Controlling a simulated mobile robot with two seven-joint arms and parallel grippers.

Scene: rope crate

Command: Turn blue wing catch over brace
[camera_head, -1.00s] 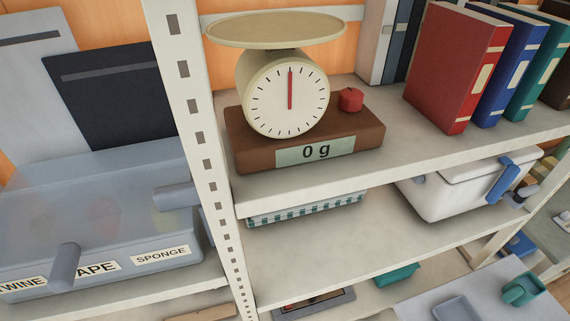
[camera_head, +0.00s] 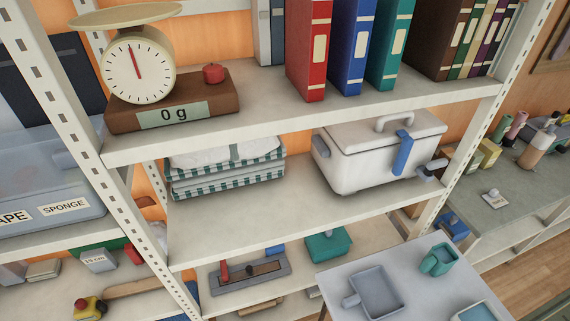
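A white lidded box (camera_head: 352,168) stands on the middle shelf, right of centre, with a pale handle on its lid. A blue upright piece (camera_head: 403,153) sits on its front face; it looks like a catch, but I cannot tell if it is the wing catch. A grey peg-like part (camera_head: 432,168) sticks out at the box's right end, and another grey part (camera_head: 320,147) is at its left end. I cannot make out which part is the brace. Neither of my grippers shows in this view.
The scale (camera_head: 140,65) and binders (camera_head: 310,45) stand on the shelf above. Folded checked cloths (camera_head: 225,175) lie left of the box. A grey table (camera_head: 405,268) with trays is in front, below. The middle shelf (camera_head: 260,225) is bare in front of the cloths.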

